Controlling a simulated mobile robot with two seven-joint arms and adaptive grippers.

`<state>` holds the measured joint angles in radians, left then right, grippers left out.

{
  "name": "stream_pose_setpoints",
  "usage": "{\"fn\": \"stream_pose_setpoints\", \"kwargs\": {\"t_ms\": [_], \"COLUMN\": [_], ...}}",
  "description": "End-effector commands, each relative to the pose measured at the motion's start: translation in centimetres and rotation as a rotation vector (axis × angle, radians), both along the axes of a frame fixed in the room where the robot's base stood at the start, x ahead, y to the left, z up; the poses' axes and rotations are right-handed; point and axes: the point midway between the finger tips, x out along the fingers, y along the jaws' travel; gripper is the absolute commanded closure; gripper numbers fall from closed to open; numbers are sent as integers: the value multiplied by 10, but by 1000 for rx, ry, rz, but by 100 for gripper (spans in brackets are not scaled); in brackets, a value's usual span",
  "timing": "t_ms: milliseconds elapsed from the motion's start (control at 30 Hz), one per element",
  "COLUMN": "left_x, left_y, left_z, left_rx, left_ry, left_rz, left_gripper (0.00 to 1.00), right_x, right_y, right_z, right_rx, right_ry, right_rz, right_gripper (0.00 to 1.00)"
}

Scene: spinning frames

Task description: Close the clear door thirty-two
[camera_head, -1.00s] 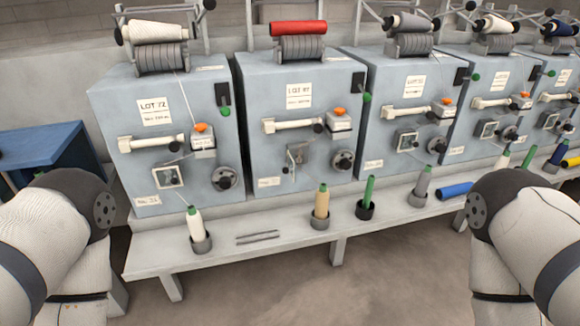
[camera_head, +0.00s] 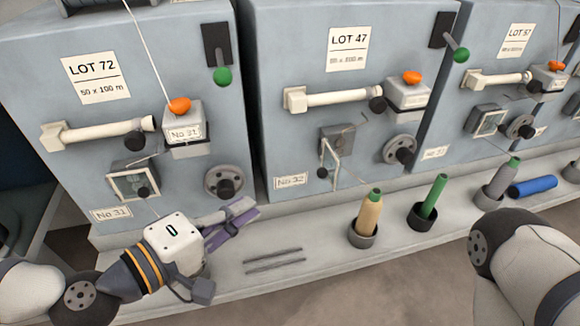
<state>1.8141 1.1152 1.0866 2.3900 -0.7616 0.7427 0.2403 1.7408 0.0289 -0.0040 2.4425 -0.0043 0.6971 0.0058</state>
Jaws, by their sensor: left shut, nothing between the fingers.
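The clear door (camera_head: 331,166) of the machine labelled No 32 stands open. It juts out from its small grey housing (camera_head: 337,138) and shows as a narrow slanted frame with a dark knob (camera_head: 322,173). My left gripper (camera_head: 246,214) is at the lower middle left, in front of the shelf. Its purple-grey fingers are shut and empty, pointing right. It is apart from the door, to the lower left of it. My right gripper is out of view; only part of my right arm shows at the right edge.
A thread runs from the housing to the tan spool (camera_head: 369,213) on the shelf. A green spool (camera_head: 433,198) stands to its right. Two grey rods (camera_head: 274,261) lie on the shelf. Machine No 31's door (camera_head: 133,184) appears closed. A round dark knob (camera_head: 400,150) sits right of door thirty-two.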

Motion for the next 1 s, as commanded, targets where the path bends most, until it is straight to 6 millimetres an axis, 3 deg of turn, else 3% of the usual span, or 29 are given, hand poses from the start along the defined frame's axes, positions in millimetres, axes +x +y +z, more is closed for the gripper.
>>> {"fn": "stream_pose_setpoints", "kwargs": {"t_ms": [67,167,600,800,1000], "left_x": [10,18,91,95,96], "left_y": [10,8,-48,-77,-86], "left_z": [9,14,1,-4,-7], "left_rx": [-6,-9,-8,-9,-7], "left_ry": [-41,-56,-52,-51,-51], "left_rz": [28,33,31,31,33], "left_gripper": [100,100,100,100,100], "right_x": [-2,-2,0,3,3], "right_y": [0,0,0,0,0], "right_z": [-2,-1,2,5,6], "right_rx": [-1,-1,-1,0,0], "right_ry": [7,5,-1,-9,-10], "right_rz": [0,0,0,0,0], "right_gripper": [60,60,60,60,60]}}
